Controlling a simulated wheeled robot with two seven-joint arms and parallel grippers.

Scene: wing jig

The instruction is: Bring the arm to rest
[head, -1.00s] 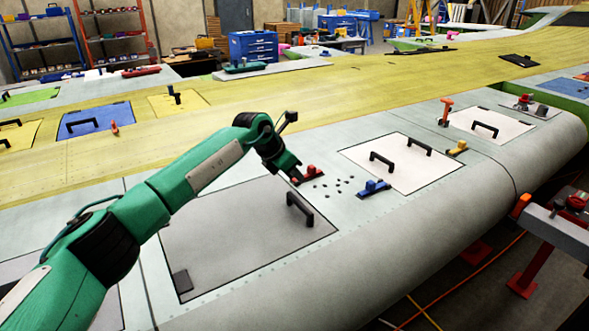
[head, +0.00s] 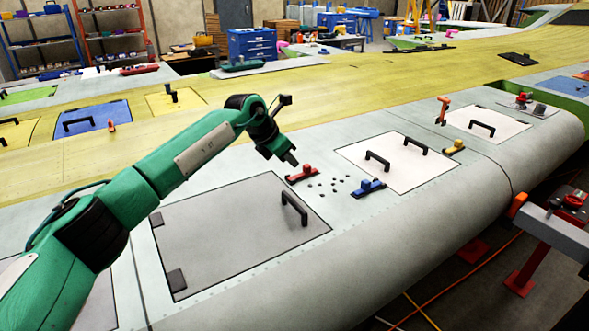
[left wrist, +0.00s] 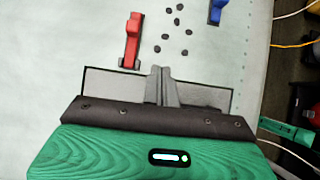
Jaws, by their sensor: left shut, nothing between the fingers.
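My left gripper (head: 292,161) is over the wing's grey skin, just up and left of a red clamp (head: 302,175). Its fingers are together and empty, as the left wrist view (left wrist: 162,86) also shows. The red clamp (left wrist: 131,40) lies ahead of the fingers there, apart from them. My green left arm reaches in from the left across the wing, above a grey panel (head: 235,240) with a black handle. My right gripper is not in view.
Several small dark pieces (head: 335,182) lie on the skin between the red clamp and a blue clamp (head: 369,188). A white panel (head: 395,163) with two black handles is to the right. A grey beam (head: 555,234) with red parts stands off the wing's edge.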

